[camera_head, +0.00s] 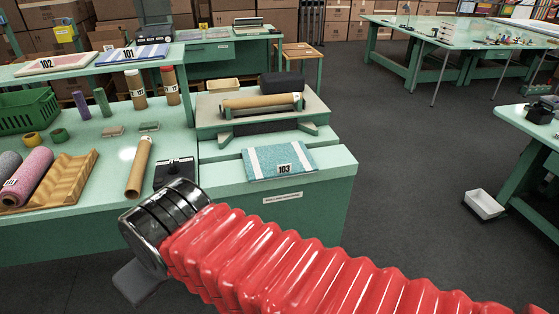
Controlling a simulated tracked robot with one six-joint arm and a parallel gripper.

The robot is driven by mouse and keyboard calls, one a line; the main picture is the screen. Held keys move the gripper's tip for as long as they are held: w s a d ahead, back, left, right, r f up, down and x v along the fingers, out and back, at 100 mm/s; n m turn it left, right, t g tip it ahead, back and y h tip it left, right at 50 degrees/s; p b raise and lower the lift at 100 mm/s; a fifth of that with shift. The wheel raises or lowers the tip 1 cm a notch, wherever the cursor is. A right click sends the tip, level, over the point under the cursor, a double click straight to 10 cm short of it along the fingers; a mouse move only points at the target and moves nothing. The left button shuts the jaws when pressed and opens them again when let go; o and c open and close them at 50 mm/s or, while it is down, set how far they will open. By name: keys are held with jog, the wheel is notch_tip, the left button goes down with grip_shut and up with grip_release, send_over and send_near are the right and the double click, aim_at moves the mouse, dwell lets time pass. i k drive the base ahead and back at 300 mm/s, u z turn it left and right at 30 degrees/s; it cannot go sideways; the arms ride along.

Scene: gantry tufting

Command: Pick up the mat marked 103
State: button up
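My arm, in a red ribbed sleeve, crosses the lower part of the view. Its black end is in front of the bench, to the left of and nearer than the mat. A grey part of my gripper (137,283) shows below the black end, apart from the mat. The fingertips are not clearly visible, so its opening cannot be judged.
Behind the mat, a cardboard tube (262,101) rests on a raised stand. Mats 102 (55,63) and 101 (133,54) lie on the shelf. Open floor is right, with a white tray (484,204).

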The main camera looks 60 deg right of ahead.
aim_at(280, 161)
jog(key=u, duration=0.05)
jog(key=i, duration=1)
jog(key=z, duration=0.05)
